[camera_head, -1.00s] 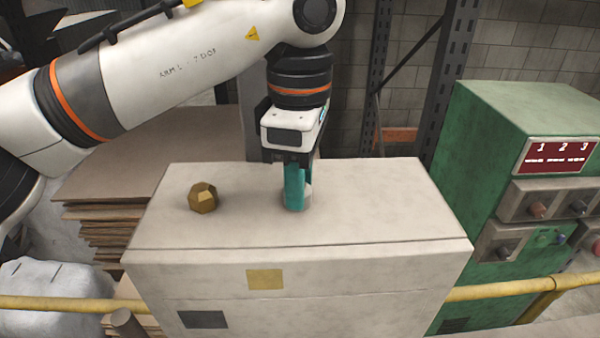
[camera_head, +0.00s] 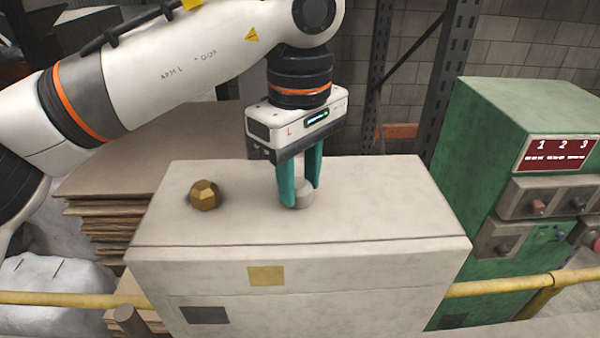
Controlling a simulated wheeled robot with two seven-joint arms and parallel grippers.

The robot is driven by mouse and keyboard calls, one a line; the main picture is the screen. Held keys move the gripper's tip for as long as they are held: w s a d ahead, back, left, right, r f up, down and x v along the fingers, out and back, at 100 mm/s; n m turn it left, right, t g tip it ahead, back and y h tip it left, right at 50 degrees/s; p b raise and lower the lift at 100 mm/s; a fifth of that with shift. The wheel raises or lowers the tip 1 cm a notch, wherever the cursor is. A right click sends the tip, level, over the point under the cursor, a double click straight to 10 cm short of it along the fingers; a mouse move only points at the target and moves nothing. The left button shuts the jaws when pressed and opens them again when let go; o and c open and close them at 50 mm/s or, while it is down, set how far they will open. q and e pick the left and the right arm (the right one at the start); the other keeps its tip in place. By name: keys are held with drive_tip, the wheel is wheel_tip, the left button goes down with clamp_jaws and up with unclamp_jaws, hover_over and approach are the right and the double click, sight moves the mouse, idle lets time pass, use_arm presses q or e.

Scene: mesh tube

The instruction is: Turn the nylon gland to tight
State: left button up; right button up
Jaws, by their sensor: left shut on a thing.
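The nylon gland (camera_head: 304,195) is a small light grey rounded piece on the top of the pale cabinet (camera_head: 370,210). My left gripper (camera_head: 301,194) points straight down over it, its teal fingers on either side, shut on the gland. The near finger hides part of the gland. A brass faceted fitting (camera_head: 204,195) stands apart to the left on the same top. My right gripper is not in view.
A green control cabinet (camera_head: 500,130) with knobs and a red panel stands to the right. Stacked brown sheets (camera_head: 110,190) lie at the left. The cabinet top right of the gland is clear.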

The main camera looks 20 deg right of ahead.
sight(299, 182)
use_arm(q)
drive_tip(key=shift+w+r, duration=0.1)
drive_tip(key=shift+r, duration=0.1)
drive_tip(key=o, duration=1)
drive_tip(key=shift+f, duration=0.15)
drive_tip(key=shift+r, duration=0.3)
wheel_tip(299, 182, up, 6)
drive_tip(key=shift+r+b, duration=0.2)
drive_tip(key=shift+b, duration=0.55)
wheel_tip(299, 182, up, 5)
drive_tip(key=shift+r+p, duration=0.1)
drive_tip(key=shift+p, duration=0.35)
